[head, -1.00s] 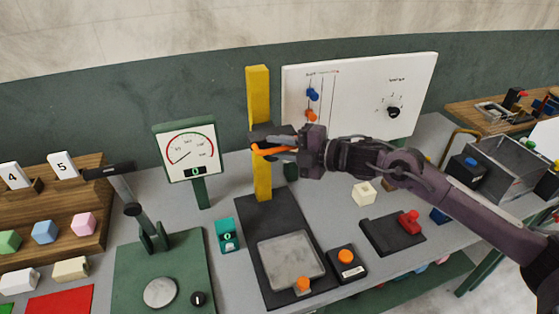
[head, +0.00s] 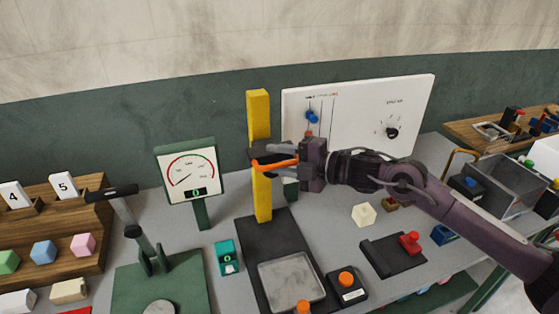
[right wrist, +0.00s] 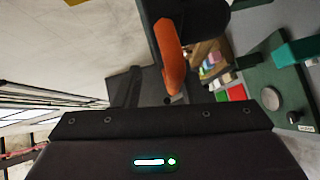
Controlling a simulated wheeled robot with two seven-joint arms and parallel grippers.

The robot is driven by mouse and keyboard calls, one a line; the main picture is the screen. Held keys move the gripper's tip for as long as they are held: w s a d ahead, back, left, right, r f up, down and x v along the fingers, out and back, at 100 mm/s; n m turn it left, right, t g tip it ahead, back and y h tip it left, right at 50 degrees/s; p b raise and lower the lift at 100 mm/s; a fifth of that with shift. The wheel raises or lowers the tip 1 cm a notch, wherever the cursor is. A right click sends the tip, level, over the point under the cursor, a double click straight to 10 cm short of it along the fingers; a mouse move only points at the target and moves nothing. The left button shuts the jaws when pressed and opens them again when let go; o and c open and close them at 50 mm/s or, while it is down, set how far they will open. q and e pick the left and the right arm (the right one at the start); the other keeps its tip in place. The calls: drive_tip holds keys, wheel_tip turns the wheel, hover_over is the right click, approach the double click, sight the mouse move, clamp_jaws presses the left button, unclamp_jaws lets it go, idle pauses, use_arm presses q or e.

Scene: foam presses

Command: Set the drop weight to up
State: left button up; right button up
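The drop weight (head: 262,152) is a dark block on the yellow upright post (head: 262,200), with an orange handle (head: 275,164) on its front. It sits around the middle of the post, well above the dark base plate. My right gripper (head: 290,158) reaches in from the right at the handle and looks shut on it; the fingers partly hide the block. In the right wrist view the orange handle (right wrist: 172,65) runs down to the gripper, and the dark weight (right wrist: 205,15) shows behind it. My left gripper is not in view.
A gauge (head: 190,170) stands left of the post. A white panel (head: 365,115) with sliders and a knob stands behind my right arm. A green press (head: 150,262) is at left. An orange button box (head: 346,284) and a red-handled switch (head: 410,242) lie right of the base.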

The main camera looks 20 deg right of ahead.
idle(0.3)
drive_tip(key=shift+s+d, duration=0.1)
drive_tip(key=shift+s, duration=0.05)
drive_tip(key=b+v, duration=0.4)
drive_tip(key=v, duration=0.3)
drive_tip(key=shift+s, duration=0.2)
drive_tip(key=shift+d, duration=0.15)
